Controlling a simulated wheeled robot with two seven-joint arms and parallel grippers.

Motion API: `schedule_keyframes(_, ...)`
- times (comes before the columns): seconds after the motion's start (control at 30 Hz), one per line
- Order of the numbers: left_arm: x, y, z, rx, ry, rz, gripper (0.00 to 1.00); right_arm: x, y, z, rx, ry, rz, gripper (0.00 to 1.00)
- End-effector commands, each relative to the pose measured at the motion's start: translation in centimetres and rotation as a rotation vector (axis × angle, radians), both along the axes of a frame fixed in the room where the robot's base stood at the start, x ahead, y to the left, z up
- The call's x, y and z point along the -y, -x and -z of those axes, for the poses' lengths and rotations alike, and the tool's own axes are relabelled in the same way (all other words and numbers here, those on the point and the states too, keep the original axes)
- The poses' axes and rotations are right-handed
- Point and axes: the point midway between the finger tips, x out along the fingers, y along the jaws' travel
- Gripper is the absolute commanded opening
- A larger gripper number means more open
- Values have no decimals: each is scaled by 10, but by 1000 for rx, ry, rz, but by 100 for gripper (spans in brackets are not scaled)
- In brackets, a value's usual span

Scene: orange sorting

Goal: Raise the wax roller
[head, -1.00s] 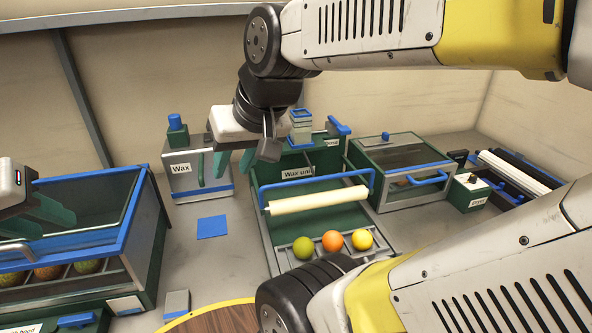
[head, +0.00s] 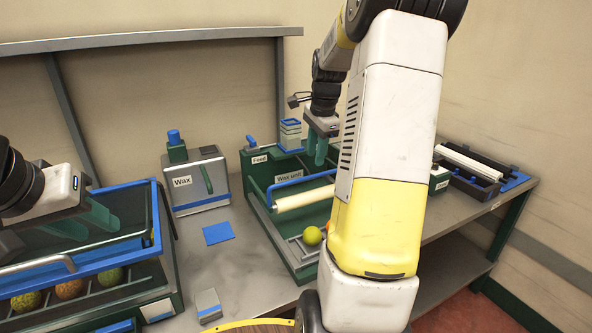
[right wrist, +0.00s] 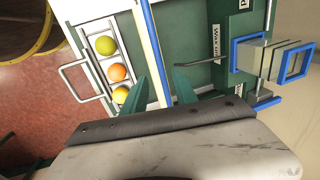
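The wax roller (head: 305,196) is a cream cylinder lying across the wax unit (head: 262,200), with a blue bar handle (head: 288,183) behind it. Its right part is hidden behind my right arm in the head view. My right gripper (head: 315,160) is above the wax unit, behind and above the roller, fingers pointing down. In the right wrist view the roller (right wrist: 150,45) runs past the spread green fingers (right wrist: 166,72); I see nothing held, and contact is unclear. My left gripper (head: 102,230) is open and empty over the blue-rimmed case at the left.
The blue-rimmed case (head: 155,215) holds several fruits.

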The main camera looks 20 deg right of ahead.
Motion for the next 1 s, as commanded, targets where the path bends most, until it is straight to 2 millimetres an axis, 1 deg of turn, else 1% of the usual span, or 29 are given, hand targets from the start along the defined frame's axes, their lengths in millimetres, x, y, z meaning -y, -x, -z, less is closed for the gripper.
schedule_keyframes(0.2, 0, 0, 0, 0, 0, 0, 36, -1, -6, 36, -4, -2, -3, 34)
schedule_keyframes(0.3, 0, 0, 0, 0, 0, 0, 36, -2, -8, 50, -3, -2, -4, 34)
schedule_keyframes(0.4, 0, 0, 0, 0, 0, 0, 36, -2, -11, 60, -2, -1, -5, 34)
schedule_keyframes(0.53, 0, 0, 0, 0, 0, 0, 36, -2, -12, 66, 1, 0, -5, 34)
schedule_keyframes(0.77, 0, 0, 0, 0, 0, 0, 36, -2, -13, 67, 1, 0, -5, 34)
schedule_keyframes(0.8, 0, 0, 0, 0, 0, 0, 36, -2, -13, 67, 1, 0, -5, 30)
schedule_keyframes(0.93, 0, 0, 0, 0, 0, 0, 36, -2, -13, 67, 1, 0, -5, 5)
schedule_keyframes(0.97, 0, 0, 0, 0, 0, 0, 36, -2, -13, 67, 1, 0, -5, 0)
schedule_keyframes(1.0, 0, 0, 0, 0, 0, 0, 36, -2, -13, 67, 1, 0, -5, 0)
